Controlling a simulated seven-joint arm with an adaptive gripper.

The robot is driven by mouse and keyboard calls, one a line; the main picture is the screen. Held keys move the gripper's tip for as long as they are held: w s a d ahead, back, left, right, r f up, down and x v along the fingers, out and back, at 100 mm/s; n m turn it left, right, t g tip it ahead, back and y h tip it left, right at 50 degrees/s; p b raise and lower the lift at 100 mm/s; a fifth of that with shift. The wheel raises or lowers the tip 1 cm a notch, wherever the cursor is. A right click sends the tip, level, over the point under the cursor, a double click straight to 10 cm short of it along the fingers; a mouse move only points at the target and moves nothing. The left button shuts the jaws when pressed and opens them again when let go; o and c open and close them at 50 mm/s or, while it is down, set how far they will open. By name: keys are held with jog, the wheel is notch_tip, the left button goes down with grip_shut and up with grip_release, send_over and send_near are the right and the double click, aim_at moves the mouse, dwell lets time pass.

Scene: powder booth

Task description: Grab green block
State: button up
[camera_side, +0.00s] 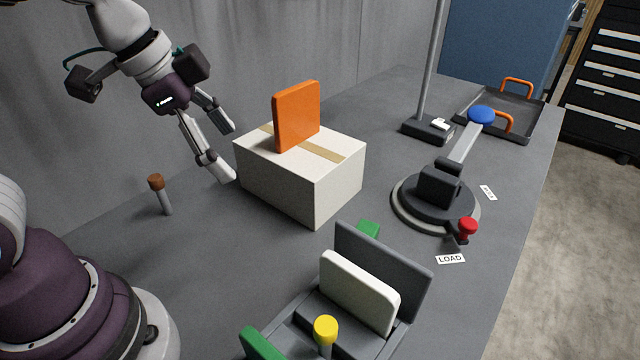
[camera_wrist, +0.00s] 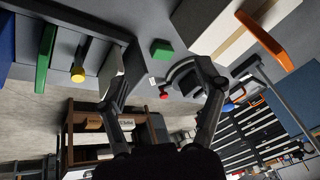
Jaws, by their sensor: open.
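The green block (camera_side: 369,230) lies on the grey table, behind the rack's tall grey panel, which hides part of it in the side view. In the wrist view the green block (camera_wrist: 161,49) shows whole, ahead of and between my fingers. My gripper (camera_side: 229,154) is open and empty, in the air left of the white box and well away from the green block. Its two fingers also show spread in the wrist view (camera_wrist: 162,95).
A white taped box (camera_side: 300,180) carrying an upright orange panel (camera_side: 297,116) stands between my gripper and the block. The rack holds white (camera_side: 358,292) and green (camera_side: 262,344) panels and a yellow knob (camera_side: 325,330). A turntable (camera_side: 436,200) with a red knob stands right.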

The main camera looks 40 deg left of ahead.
jog(key=w+d+f+m, duration=0.4)
jog(key=w+d+m, duration=0.15)
jog(key=m, duration=0.55)
jog(key=m+y, duration=0.2)
jog(key=m, duration=1.2)
send_near(360, 240)
jog(key=x, duration=1)
jog(key=shift+f, duration=0.15)
jog(key=c, duration=1.2)
jog(key=shift+c, duration=0.2)
